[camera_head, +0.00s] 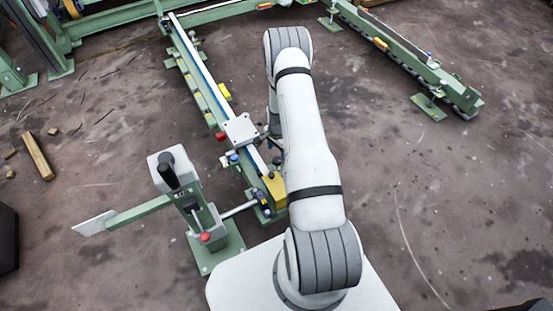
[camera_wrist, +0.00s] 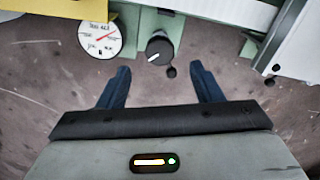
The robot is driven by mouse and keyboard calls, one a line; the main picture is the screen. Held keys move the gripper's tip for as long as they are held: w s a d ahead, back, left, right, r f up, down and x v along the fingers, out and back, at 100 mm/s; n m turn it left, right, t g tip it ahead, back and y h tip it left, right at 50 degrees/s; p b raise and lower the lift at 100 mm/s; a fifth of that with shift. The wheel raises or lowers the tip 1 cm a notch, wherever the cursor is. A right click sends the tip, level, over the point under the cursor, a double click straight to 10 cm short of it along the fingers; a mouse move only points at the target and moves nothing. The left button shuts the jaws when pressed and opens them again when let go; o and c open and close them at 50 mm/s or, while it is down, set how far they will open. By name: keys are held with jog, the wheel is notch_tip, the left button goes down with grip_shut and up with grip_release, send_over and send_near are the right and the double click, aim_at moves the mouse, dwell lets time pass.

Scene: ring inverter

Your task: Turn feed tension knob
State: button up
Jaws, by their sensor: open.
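In the wrist view, a round black knob (camera_wrist: 158,47) with a white pointer mark sits on a green bracket. It lies ahead of my gripper (camera_wrist: 163,76), roughly between the lines of the two blue fingers. The fingers are spread apart with nothing between them. The fingertips appear short of the knob, with floor showing between them. A white dial (camera_wrist: 100,38) with a red needle is left of the knob; its lettering is too small to read surely. In the head view, my arm hides most of the gripper, and I cannot make out the knob there.
A long green rail (camera_head: 200,85) runs beside my arm, with a grey plate (camera_head: 240,128) and yellow block (camera_head: 275,187) at its near end. A green post with a black handle (camera_head: 167,170) stands to the left.

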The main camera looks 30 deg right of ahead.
aim_at(278, 160)
notch_tip(278, 160, down, 6)
jog(key=shift+f+b, duration=0.15)
jog(key=shift+b, duration=0.55)
jog(key=c, duration=0.9)
jog(key=shift+a, duration=0.2)
jog(key=shift+c, duration=0.4)
jog(key=shift+d, duration=0.15)
jog(key=shift+d+n, duration=0.15)
jog(key=shift+n, duration=0.25)
